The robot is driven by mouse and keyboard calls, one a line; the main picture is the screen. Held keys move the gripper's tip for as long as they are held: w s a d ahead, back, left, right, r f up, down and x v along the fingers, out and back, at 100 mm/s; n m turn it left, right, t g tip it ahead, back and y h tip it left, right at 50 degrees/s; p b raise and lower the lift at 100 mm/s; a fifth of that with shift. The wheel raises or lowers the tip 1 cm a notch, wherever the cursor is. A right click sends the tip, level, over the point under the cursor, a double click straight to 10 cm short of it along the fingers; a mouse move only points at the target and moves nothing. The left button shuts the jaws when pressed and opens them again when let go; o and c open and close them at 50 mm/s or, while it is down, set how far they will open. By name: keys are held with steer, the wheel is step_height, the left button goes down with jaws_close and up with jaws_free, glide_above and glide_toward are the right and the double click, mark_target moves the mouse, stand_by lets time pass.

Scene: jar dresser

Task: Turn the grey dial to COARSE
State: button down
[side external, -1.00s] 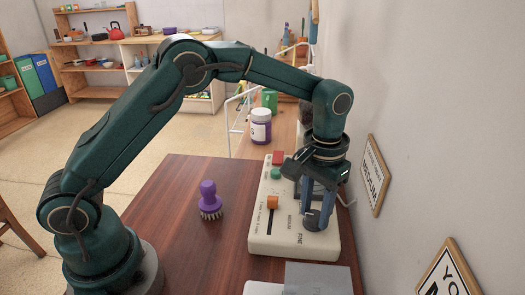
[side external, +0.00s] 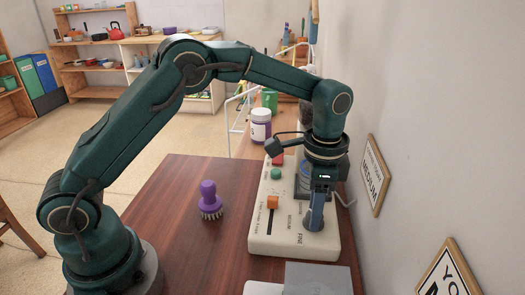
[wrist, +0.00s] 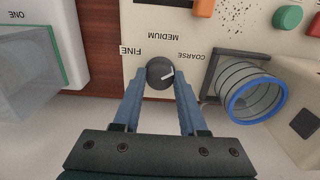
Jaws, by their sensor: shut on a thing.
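The grey dial (wrist: 155,79) sits on the cream control panel (wrist: 112,78), with FINE, MEDIUM and COARSE printed around it. In the wrist view its white pointer line points right and slightly up, towards the COARSE label (wrist: 194,56). My gripper (wrist: 160,77) is shut on the dial, one blue finger on each side. In the side view my gripper (side external: 315,221) reaches straight down to the near end of the panel (side external: 270,243), and its fingers hide much of the dial.
The panel also carries an orange slider (side external: 272,202), a green button (side external: 275,174) and a red part (side external: 278,160). A blue-rimmed cylinder (wrist: 256,98) stands close beside the dial. A purple brush (side external: 209,200) stands left on the table. A sign reading MEDIUM (side external: 375,178) hangs on the wall.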

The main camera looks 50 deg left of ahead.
steer(key=shift+r+m, duration=0.1)
steer(key=shift+m, duration=0.4)
steer(key=shift+c, duration=2.2)
jaws_free()
steer(key=shift+r, duration=2.55)
